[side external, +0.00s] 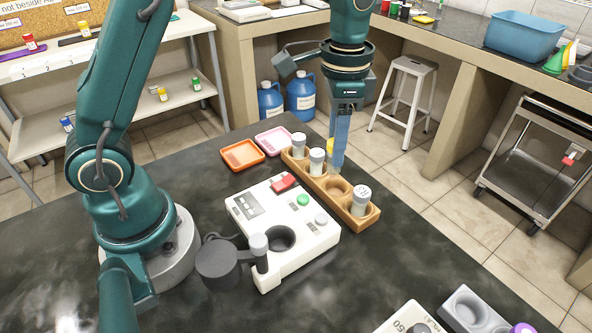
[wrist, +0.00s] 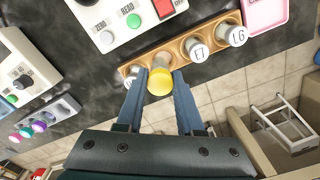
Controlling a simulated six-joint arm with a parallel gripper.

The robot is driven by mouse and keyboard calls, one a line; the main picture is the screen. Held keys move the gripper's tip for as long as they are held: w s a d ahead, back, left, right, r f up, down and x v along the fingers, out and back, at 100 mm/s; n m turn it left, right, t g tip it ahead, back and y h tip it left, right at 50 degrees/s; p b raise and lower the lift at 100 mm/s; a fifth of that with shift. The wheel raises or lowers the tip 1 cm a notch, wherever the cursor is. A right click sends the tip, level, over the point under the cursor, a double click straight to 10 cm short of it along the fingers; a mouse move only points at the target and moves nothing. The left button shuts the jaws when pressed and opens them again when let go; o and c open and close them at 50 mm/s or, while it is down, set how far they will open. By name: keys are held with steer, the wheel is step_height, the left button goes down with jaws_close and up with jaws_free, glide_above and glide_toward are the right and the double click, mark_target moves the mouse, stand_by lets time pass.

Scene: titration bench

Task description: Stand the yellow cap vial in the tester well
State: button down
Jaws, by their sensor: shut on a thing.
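The yellow cap vial shows its cap in the side external view (side external: 330,146) and in the wrist view (wrist: 160,82). My gripper (side external: 338,165) is shut on it, with one finger on each side of the cap in the wrist view (wrist: 160,95). In the side view a finger hides most of the vial's body. It is held over the wooden rack, near an empty hole (side external: 338,188). The white tester (side external: 250,217) stands in front of the rack. Its round dark well (side external: 281,238) looks open and empty.
The wooden rack (side external: 330,197) holds several grey-capped vials (side external: 316,160) close to my fingers. A dark grey round part (side external: 222,262) sits beside the tester's well. Orange (side external: 242,154) and pink (side external: 273,140) trays lie behind. The dark bench is clear at front left.

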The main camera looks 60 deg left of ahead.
steer(key=shift+s+d+f+m, duration=0.3)
steer(key=shift+s+d+m, duration=0.4)
steer(key=shift+s, duration=1.6)
steer(key=shift+s+d+f+m, duration=0.35)
steer(key=shift+s+d+m, duration=0.4)
steer(key=shift+s, duration=1.6)
steer(key=shift+s+d+f+m, duration=0.3)
steer(key=shift+s+d+m, duration=0.4)
steer(key=shift+s, duration=1.6)
steer(key=shift+d+f, duration=0.15)
steer(key=shift+f, duration=1.55)
steer(key=shift+c, duration=0.3)
jaws_free()
steer(key=shift+r, duration=3)
